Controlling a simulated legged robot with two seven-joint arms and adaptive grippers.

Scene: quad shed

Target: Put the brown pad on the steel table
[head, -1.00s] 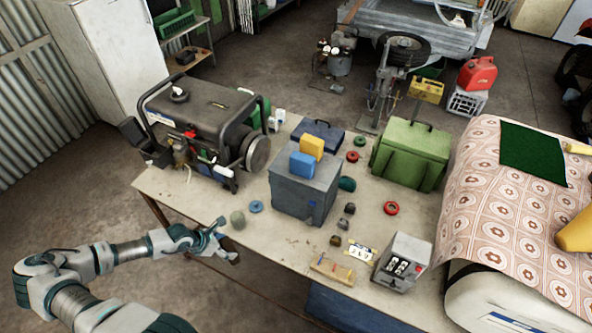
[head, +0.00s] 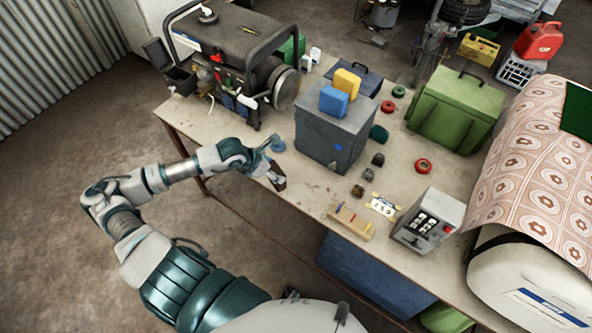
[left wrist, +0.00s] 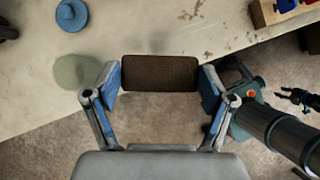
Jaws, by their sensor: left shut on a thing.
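My left gripper (head: 268,165) is shut on the brown pad (head: 277,183). In the left wrist view the pad (left wrist: 160,73) is a dark brown rectangle held upright between the two fingers (left wrist: 160,90). It overlaps the front edge of a worn, pale-topped table (head: 305,185); I cannot tell whether it touches it. I cannot tell whether this is the steel table. A small dark jointed part (left wrist: 295,97) at the right of the left wrist view may be my right gripper; its jaws are unclear.
A blue disc (left wrist: 72,14) and a grey-green round thing (left wrist: 78,72) lie near the pad. A generator (head: 235,60), grey box (head: 335,135), green case (head: 455,110) and switch box (head: 430,220) crowd the table. A blue bin (head: 365,275) is below.

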